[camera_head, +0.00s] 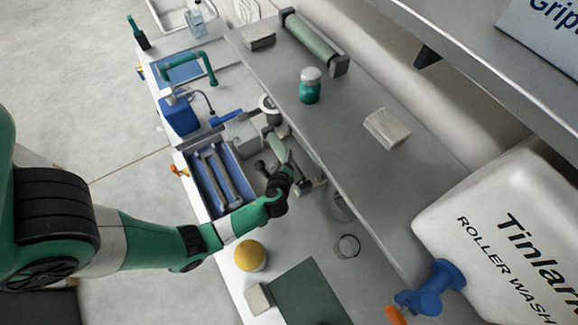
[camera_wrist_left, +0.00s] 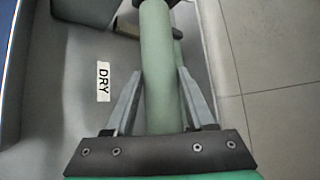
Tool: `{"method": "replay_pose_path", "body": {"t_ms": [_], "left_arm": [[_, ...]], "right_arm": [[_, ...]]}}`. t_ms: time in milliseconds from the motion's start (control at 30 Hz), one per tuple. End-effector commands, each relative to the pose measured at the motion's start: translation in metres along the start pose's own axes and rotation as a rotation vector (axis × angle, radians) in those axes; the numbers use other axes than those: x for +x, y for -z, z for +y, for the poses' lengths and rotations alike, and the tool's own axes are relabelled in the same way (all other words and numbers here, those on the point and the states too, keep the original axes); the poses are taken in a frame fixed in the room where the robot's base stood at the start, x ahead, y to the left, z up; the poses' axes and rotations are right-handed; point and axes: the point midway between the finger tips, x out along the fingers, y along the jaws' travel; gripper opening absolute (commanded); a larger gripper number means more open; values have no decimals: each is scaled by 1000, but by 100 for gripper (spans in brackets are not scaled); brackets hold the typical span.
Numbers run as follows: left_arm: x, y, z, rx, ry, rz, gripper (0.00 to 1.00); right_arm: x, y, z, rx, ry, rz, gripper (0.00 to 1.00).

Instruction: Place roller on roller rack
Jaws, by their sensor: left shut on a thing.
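A pale green roller (camera_wrist_left: 157,50) runs between the fingers of my left gripper (camera_wrist_left: 160,74) in the left wrist view. The fingers are shut on it. In the head view my left gripper (camera_head: 279,172) is over the bench, right of the blue tray, and part of the roller (camera_head: 276,147) shows just beyond it. The roller's far end has a dark fitting, cut by the top edge of the wrist view. A "DRY" label (camera_wrist_left: 103,82) lies on the grey surface beside the roller. I cannot clearly make out the roller rack; arm and shelf hide part of that area.
A blue tray (camera_head: 206,205) holds grey bars left of the gripper. A grey shelf (camera_head: 350,165) overhangs the bench, carrying another green roller (camera_head: 311,37), a teal jar (camera_head: 310,88) and cloths (camera_head: 386,129). A yellow ball (camera_head: 250,256) and green mat (camera_head: 305,292) lie nearer.

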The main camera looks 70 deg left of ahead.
Motion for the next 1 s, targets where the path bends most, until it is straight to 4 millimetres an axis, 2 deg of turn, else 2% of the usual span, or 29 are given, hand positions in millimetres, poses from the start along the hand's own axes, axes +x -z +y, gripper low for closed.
{"method": "replay_pose_path", "body": {"t_ms": [33,300,567,800,1000], "left_arm": [[12,7,7,-5,2,-2,0],[54,21,13,-3,1,-2,0],[66,23,10,0,2,-1,0],[88,41,32,1,0,0,0],[88,41,32,0,1,-1,0]], "right_arm": [[-14,-13,0,0,0,0,62],[-50,-46,0,0,0,0,62],[-49,-45,0,0,0,1,62],[-64,-59,0,0,0,0,62],[-62,-58,0,0,0,0,62]]}}
